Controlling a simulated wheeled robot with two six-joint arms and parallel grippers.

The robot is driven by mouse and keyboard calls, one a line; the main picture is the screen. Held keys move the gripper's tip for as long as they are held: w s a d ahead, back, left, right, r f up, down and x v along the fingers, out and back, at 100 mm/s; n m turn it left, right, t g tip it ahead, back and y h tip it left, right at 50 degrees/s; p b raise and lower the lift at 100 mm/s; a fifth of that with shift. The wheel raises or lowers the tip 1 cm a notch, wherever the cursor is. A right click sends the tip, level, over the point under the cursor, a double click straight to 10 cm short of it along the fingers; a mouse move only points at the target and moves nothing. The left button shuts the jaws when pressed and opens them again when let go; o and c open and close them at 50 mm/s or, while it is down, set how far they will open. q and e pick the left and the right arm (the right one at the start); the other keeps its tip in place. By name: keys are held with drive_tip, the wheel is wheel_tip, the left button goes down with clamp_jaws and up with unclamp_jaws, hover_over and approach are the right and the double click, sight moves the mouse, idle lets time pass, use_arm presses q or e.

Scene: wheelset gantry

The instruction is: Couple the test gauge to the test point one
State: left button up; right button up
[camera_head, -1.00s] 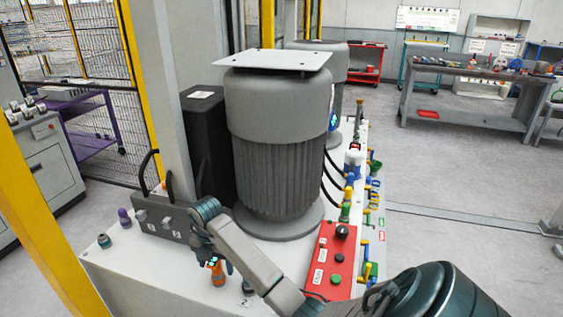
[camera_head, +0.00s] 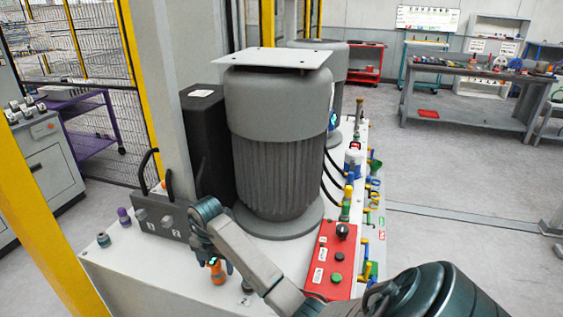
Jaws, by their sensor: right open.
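My right arm reaches in from the lower right. Its gripper (camera_head: 218,265) points down over the white bench top, with its fingers open around or beside a small orange and dark fitting (camera_head: 217,275); I cannot tell whether they touch it. The fitting could be the test gauge, but its face does not show. A dark block (camera_head: 165,217) with two light fittings on its front and small number labels stands just left of the gripper. It may carry the test points; the labels are too small to read surely. My left gripper is not in view.
A teal-capped fitting (camera_head: 103,240) and a purple-capped fitting (camera_head: 124,216) stand left of the block. A large grey motor (camera_head: 277,150) rises behind my arm. A red control box (camera_head: 330,258) and a row of coloured valves (camera_head: 347,205) are on the right.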

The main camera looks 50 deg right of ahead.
drive_tip(key=shift+c, duration=0.2)
clamp_jaws()
drive_tip(key=shift+w+r+p, duration=0.1)
drive_tip(key=shift+r+p, duration=0.45)
drive_tip(key=shift+r, duration=0.05)
drive_tip(key=shift+r+p, duration=0.4)
drive_tip(key=shift+r, duration=0.15)
drive_tip(key=shift+r+p, duration=1.7)
drive_tip(key=shift+r, duration=0.2)
